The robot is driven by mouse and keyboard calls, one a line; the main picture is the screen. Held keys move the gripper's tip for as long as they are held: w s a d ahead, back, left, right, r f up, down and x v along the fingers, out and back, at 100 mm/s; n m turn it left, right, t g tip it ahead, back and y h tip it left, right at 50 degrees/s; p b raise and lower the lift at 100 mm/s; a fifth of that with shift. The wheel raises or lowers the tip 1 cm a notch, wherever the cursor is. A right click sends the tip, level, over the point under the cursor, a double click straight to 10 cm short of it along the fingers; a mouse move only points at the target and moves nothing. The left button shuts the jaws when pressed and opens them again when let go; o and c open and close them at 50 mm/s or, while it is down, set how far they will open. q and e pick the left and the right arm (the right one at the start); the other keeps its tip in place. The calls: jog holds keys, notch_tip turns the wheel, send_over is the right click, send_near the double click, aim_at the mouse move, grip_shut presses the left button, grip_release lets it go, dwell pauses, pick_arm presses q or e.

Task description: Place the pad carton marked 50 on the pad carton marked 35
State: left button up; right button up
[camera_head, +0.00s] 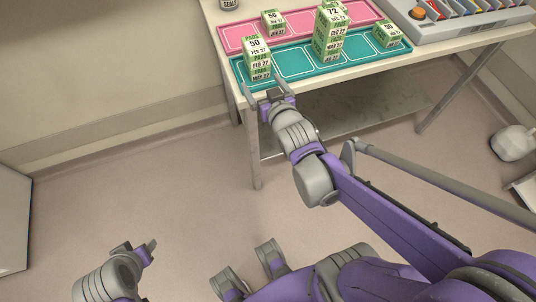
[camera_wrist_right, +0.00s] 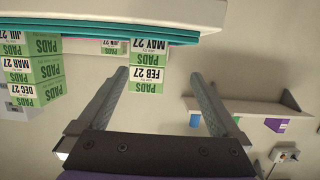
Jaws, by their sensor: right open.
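A green and white pad carton marked 50 (camera_head: 256,48), dated FEB 27, sits on top of another pad carton (camera_head: 260,74) dated MAY 27, at the left of the teal mat. The lower carton's top number is covered, so I cannot read whether it is 35. In the upside-down right wrist view, the FEB 27 carton (camera_wrist_right: 147,78) rests against the MAY 27 carton (camera_wrist_right: 149,46). My right gripper (camera_head: 265,90) is open at the front of this stack, its fingers to either side and apart from the cartons. My left gripper (camera_head: 138,248) is low at the left, away from the table.
A taller carton stack topped by 72 (camera_head: 331,15) stands mid-mat. Single cartons stand on the teal mat's right end (camera_head: 388,35) and on the pink mat (camera_head: 272,19). A grey tray (camera_head: 470,25) lies at the back right. Empty marked spaces separate the stacks.

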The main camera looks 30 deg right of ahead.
jog(key=s+a+f+n+g+y, duration=0.1)
jog(key=s+a+f+g, duration=0.3)
jog(key=s, duration=0.5)
jog(key=s+a+f+n+g+y, duration=0.1)
jog(key=s+a+f+g+y, duration=0.1)
jog(key=s+a+f+g, duration=0.3)
jog(key=s+a+f, duration=0.1)
jog(key=s, duration=0.3)
jog(key=shift+s+f+n+g, duration=0.15)
jog(key=shift+f+n+g, duration=0.15)
